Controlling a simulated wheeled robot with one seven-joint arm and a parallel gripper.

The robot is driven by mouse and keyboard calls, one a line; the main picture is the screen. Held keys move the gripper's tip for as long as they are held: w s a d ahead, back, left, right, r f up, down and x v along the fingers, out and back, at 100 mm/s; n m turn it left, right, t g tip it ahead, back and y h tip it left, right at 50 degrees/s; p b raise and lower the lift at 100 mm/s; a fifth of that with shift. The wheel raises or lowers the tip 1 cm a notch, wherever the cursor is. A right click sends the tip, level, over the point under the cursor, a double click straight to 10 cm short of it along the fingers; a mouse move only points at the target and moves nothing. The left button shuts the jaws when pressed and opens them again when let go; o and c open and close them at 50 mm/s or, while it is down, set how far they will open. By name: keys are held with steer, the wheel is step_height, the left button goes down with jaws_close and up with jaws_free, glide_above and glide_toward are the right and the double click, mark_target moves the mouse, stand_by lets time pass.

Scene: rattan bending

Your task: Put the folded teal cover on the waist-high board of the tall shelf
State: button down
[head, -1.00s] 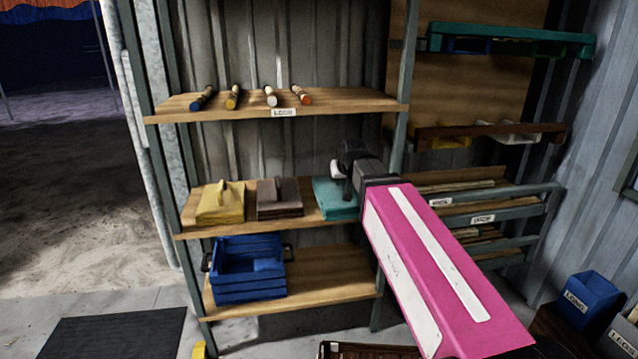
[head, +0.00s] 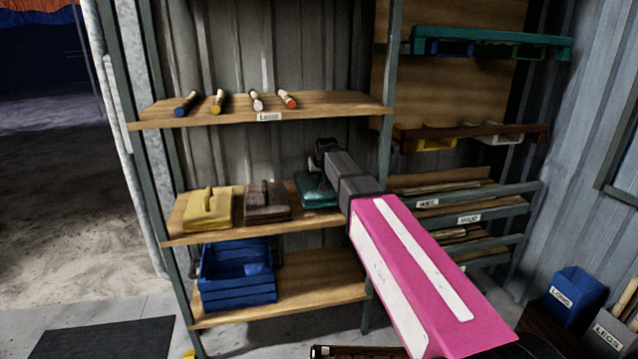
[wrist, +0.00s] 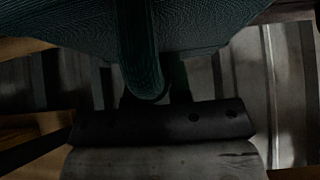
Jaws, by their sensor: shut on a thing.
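The folded teal cover (head: 317,190) is at the right end of the waist-high board (head: 190,232) of the tall shelf (head: 130,110), beside a brown folded cover. My gripper (head: 322,160) is over it, shut on its raised strap. In the wrist view the teal cover (wrist: 160,30) fills the top, with its rounded strap (wrist: 145,75) at the gripper. Whether the cover's underside touches the board is hard to tell. My arm hides part of its right side.
A yellow folded cover (head: 208,209) and the brown cover (head: 267,201) lie on the same board to the left. Several rods (head: 218,101) lie on the board above. A blue crate (head: 238,275) sits on the board below. A slotted rack (head: 460,210) stands right of the shelf.

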mark_target(319, 181)
steer(key=shift+w+f, duration=0.2)
steer(key=shift+f, duration=1.7)
steer(key=c, duration=1.1)
jaws_free()
steer(key=shift+f, duration=0.1)
steer(key=shift+o, duration=0.2)
steer(key=v, duration=1.2)
